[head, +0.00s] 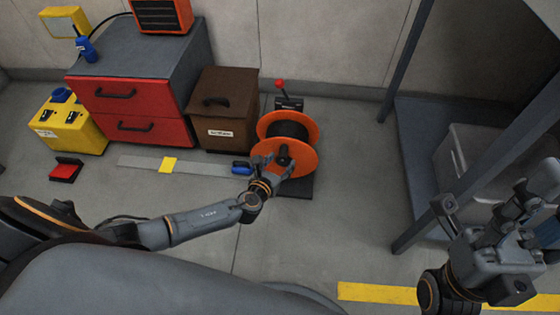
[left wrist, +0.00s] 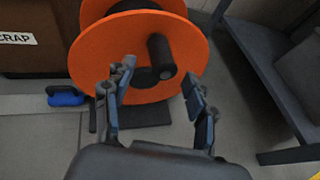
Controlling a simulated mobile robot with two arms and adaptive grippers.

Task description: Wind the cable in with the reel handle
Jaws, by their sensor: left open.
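The orange cable reel (head: 309,159) stands on a dark base on the floor, with black cable (head: 287,131) around its core. Its dark handle (left wrist: 160,54) sticks out from the near flange; it also shows in the head view (head: 283,151). My left gripper (left wrist: 158,82) is open, its fingers on either side of the space just in front of the handle, with no clear contact. In the head view my left gripper (head: 276,164) overlaps the near flange. My right gripper (head: 510,215) is far to the right, away from the reel; its jaw state is unclear.
A brown scrap bin (head: 222,105) stands close left of the reel, beside a red-drawer cabinet (head: 134,95). A grey rack (head: 400,150) stands right; floor between is clear.

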